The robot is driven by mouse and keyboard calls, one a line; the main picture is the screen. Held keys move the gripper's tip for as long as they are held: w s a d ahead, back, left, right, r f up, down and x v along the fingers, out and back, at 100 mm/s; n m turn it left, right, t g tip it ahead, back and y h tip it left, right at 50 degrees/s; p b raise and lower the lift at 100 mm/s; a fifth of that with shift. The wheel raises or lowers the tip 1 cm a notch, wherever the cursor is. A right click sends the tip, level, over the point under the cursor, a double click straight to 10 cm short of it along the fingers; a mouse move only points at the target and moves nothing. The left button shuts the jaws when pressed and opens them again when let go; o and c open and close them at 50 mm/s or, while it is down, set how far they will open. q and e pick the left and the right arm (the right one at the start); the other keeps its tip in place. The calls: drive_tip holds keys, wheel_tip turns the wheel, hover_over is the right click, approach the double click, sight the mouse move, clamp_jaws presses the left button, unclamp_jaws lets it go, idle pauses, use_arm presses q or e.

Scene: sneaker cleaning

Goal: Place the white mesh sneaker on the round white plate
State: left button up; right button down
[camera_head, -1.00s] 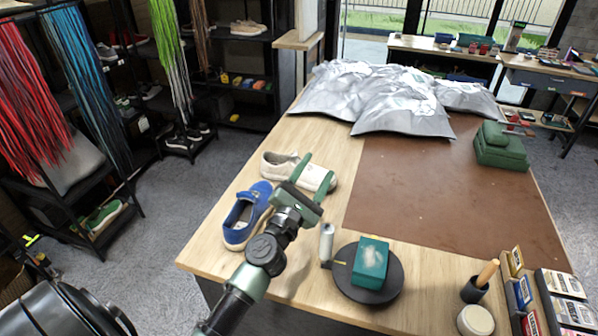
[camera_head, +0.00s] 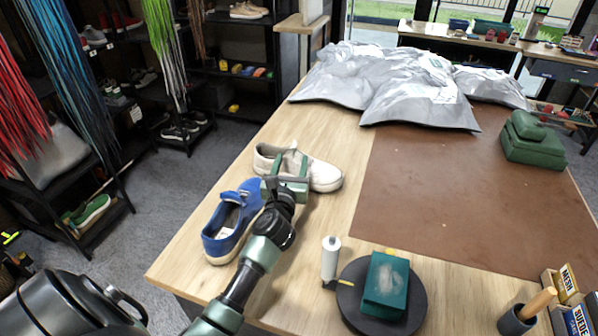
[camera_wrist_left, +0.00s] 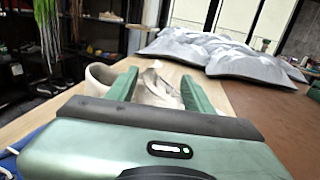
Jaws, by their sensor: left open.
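The white mesh sneaker (camera_head: 325,177) lies on the wooden table beyond a blue slip-on shoe (camera_head: 226,232), its toe to the right. My left gripper (camera_head: 291,170) is open at the sneaker's middle. In the left wrist view, the gripper (camera_wrist_left: 160,84) has its green fingers apart, with the sneaker (camera_wrist_left: 100,76) between and beyond them; I cannot tell whether they touch it. A round black turntable (camera_head: 349,311) stands near the front edge with a green box (camera_head: 385,286) on it. I see no round white plate now. My right gripper is out of view.
A white bottle (camera_head: 330,260) stands beside the turntable. Grey bags (camera_head: 420,103) lie at the back, and a green stack (camera_head: 533,140) is at the right. The brown mat (camera_head: 430,190) has wide free room. A brush cup (camera_head: 515,321) stands front right.

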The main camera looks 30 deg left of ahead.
sight(292, 150)
use_arm(q)
drive_tip(key=x, duration=0.7)
drive_tip(key=shift+w+a+f, duration=0.15)
drive_tip(key=shift+w+a, duration=0.05)
drive_tip(key=shift+a, duration=0.35)
drive_tip(key=shift+s, duration=0.1)
drive_tip(key=shift+c, duration=1.3)
clamp_jaws()
